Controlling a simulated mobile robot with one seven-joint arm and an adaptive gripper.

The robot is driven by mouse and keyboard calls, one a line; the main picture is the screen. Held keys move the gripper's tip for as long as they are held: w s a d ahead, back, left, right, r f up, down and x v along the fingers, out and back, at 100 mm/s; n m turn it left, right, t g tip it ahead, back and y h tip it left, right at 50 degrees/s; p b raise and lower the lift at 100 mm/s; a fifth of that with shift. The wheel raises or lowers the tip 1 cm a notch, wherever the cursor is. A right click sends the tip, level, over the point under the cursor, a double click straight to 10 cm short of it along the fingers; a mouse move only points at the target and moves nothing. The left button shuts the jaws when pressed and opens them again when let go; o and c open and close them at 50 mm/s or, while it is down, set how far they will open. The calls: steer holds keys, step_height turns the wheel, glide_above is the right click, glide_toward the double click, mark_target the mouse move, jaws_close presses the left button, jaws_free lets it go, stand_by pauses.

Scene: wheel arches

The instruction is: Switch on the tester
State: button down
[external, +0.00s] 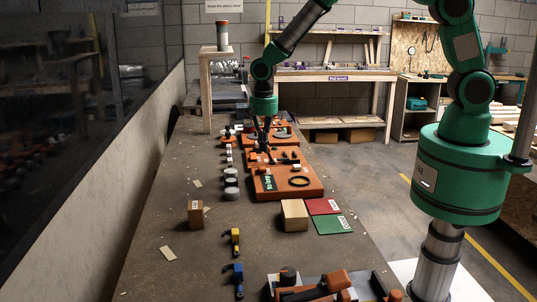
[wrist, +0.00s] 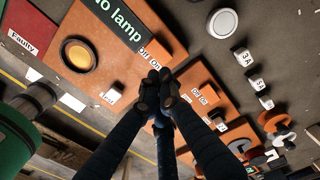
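An orange tester board (external: 275,193) with a dark ring lies on the bench. In the wrist view the board (wrist: 115,75) has a green label ending in "lamp" (wrist: 120,25), a yellow disc in a dark ring (wrist: 78,53) and small "Off" and "On" tags (wrist: 150,57). A second orange board (wrist: 195,75), also tagged "Off" and "On", lies beyond it. My gripper (wrist: 165,92) has its dark fingertips drawn together, with nothing seen between them, by the tags at the board's edge. The fingers hide any switch there. In the external view my gripper (external: 266,132) points down over the boards.
Several grey and white round parts (external: 231,182) line the boards' left side. A cardboard box (external: 294,215), a red card (external: 323,206) and a green card (external: 333,224) lie in front. Yellow and blue tools (external: 234,241) lie nearer. The bench's left part is mostly clear.

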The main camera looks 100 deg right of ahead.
step_height(320, 180, up, 8)
steer(key=shift+d+f, duration=0.15)
steer(key=shift+f, duration=0.05)
steer(key=shift+w, duration=0.1)
stand_by(0.3)
steer(key=shift+r, duration=0.1)
steer(key=s+a+r+n+t+b, duration=0.1)
steer(key=s+a+r+n, duration=0.2)
steer(key=s+a+r, duration=0.35)
steer(key=s+a+r+n+t+b, duration=0.1)
steer(key=s+a+r+n, duration=0.2)
steer(key=r, duration=0.6)
steer(key=s+a+r+n+t+b, duration=0.1)
steer(key=s+a+r+n, duration=0.2)
steer(key=s+a+r, duration=0.35)
steer(key=s+a+r+n+t+b, duration=0.1)
steer(key=s+a+r+n, duration=0.1)
steer(key=s, duration=0.8)
steer(key=s+a+r+n+t+b, duration=0.1)
steer(key=s+a+n, duration=0.4)
steer(key=s, duration=0.6)
steer(key=shift+a+r+n+t+b, duration=0.35)
steer(key=shift+r+n, duration=0.4)
steer(key=shift+n, duration=0.25)
